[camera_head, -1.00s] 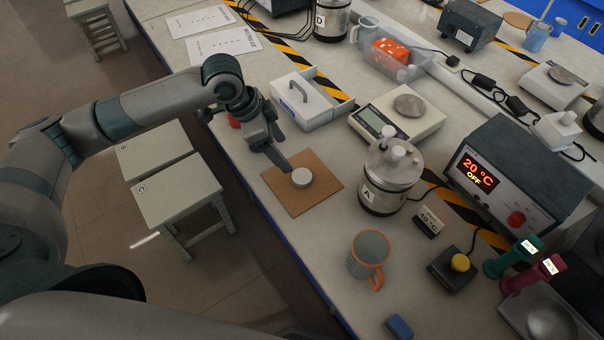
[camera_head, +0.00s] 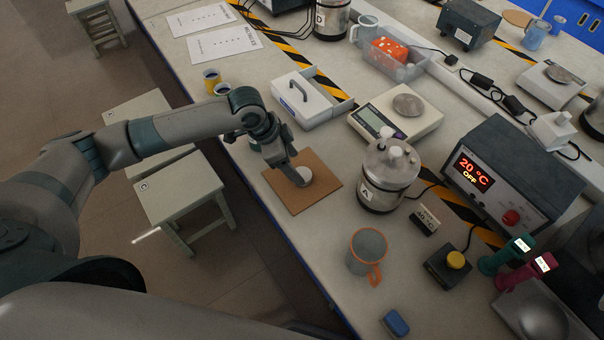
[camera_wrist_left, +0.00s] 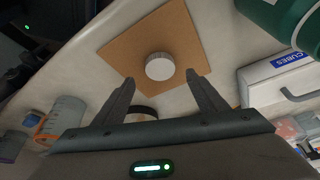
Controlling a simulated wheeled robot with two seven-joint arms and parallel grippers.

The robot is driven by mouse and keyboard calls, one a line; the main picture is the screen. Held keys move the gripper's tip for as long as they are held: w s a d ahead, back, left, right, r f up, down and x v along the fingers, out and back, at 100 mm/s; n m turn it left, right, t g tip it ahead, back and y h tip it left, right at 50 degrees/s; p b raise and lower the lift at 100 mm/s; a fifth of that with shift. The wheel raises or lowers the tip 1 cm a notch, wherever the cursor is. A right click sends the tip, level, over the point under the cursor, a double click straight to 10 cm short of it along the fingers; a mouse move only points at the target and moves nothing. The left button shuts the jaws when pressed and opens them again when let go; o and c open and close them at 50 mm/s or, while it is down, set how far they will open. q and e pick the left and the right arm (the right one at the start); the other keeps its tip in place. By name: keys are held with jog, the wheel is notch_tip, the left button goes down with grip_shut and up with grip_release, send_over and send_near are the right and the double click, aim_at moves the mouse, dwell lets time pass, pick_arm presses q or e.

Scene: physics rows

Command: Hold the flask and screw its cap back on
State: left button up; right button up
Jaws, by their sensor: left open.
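A white round cap (camera_head: 304,174) lies flat on a brown square mat (camera_head: 285,197). The cap also shows in the left wrist view (camera_wrist_left: 159,66), just beyond my fingertips. My left gripper (camera_head: 299,180) points down over the mat beside the cap. Its two fingers stand apart with nothing between them (camera_wrist_left: 162,78). A large dark green object (camera_wrist_left: 280,18) with a pale band is cut off at the top right of the wrist view. I cannot tell whether it is the flask; my arm hides that area in the head view. My right gripper is not in view.
A grey mug (camera_head: 367,250) with an orange handle stands in front. Yellow-rimmed cups (camera_head: 212,80) stand behind my arm.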

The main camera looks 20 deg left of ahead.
aim_at(302, 174)
pick_arm(q)
jog(key=shift+d+f+p, duration=0.1)
jog(key=shift+f+p, duration=0.2)
jog(key=shift+f, duration=0.05)
jog(key=p+x, duration=0.1)
jog(key=x, duration=0.2)
jog(key=shift+w+f, duration=0.1)
jog(key=shift+f, duration=0.4)
jog(key=c, duration=1.2)
jog(key=shift+r, duration=0.15)
